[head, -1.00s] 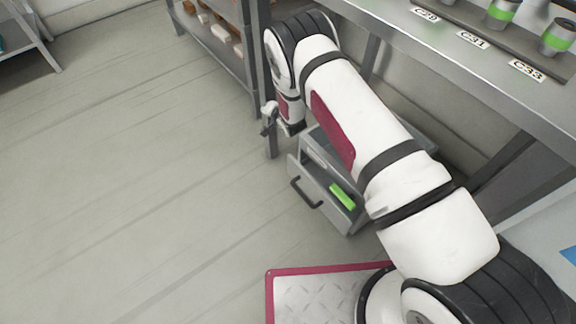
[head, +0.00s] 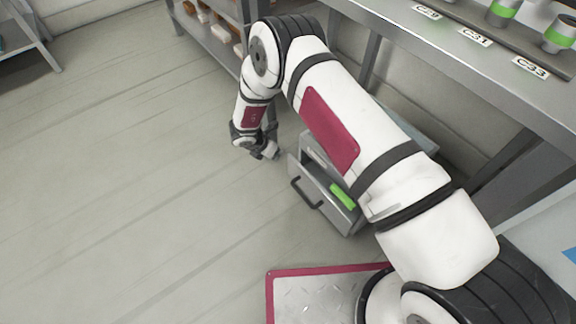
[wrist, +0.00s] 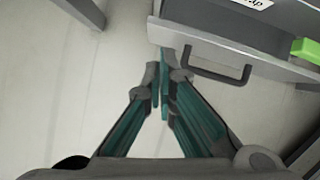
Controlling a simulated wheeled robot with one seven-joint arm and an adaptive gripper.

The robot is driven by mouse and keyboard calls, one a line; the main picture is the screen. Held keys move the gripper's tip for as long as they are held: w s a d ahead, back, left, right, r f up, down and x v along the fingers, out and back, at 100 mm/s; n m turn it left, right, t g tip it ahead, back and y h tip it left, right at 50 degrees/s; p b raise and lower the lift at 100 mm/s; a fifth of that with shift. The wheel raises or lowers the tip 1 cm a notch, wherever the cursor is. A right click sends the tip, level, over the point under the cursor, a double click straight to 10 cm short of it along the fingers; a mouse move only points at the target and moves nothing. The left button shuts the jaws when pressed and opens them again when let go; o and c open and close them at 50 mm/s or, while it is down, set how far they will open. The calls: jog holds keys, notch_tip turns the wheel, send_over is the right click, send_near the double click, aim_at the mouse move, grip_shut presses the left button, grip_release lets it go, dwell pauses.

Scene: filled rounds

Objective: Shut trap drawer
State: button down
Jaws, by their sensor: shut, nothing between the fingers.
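The trap drawer (head: 325,196) is a grey drawer under the bench, pulled out, with a dark bar handle (head: 304,193) on its front. A bright green block (head: 343,195) lies inside it. In the wrist view the handle (wrist: 218,73) and the drawer front (wrist: 240,52) are at the upper right, with the green block (wrist: 306,50) at the edge. My gripper (head: 268,153) is shut and empty, left of the drawer and a little beyond its handle. In the wrist view its fingertips (wrist: 165,75) are just left of the handle, apparently apart from it.
A metal bench (head: 470,65) with labelled cups, one of them (head: 503,12) banded green, stands above the drawer. A shelf (head: 215,38) with several small boxes is at the back. The floor (head: 120,200) to the left is clear.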

jog(key=w+d+f+m+g+b, duration=0.1)
jog(key=d+f+m+b, duration=0.2)
jog(key=f, duration=0.7)
jog(key=shift+w+d+b, duration=0.15)
jog(key=shift+d+b, duration=0.6)
jog(key=shift+b, duration=0.45)
